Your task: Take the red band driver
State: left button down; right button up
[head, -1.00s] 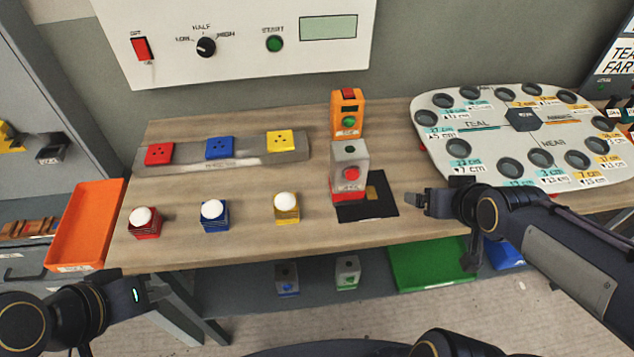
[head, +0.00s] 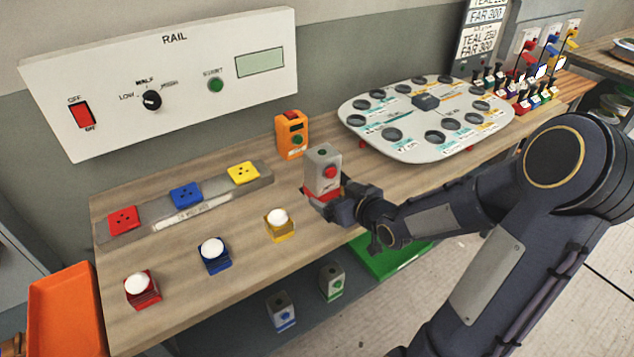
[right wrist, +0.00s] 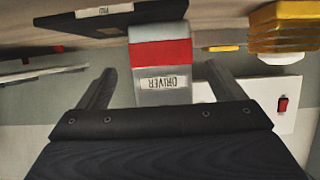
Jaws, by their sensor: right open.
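The red band driver (head: 323,172), a grey box with a red button and a red band near its base, stands upright on the wooden bench. My right gripper (head: 341,206) is open at its lower right side, its fingers partly hidden. In the right wrist view the driver (right wrist: 160,83), with its red band and DRIVER label upside down, lies between the two spread fingers of my right gripper (right wrist: 160,70). A gap shows on each side of it. My left gripper is out of view.
An orange box (head: 291,135) stands behind the driver, a yellow block with a white dome (head: 279,224) to its left. The round hole board (head: 375,143) lies to the right. Blue-band (head: 282,312) and green-band (head: 332,281) grey boxes sit lower down.

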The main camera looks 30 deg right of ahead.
aim_at(329, 192)
jog(key=x, duration=0.6)
jog(key=shift+s+a+f, duration=0.1)
jog(key=shift+f, duration=0.1)
jog(key=c, duration=1.3)
jog(key=shift+r, duration=0.1)
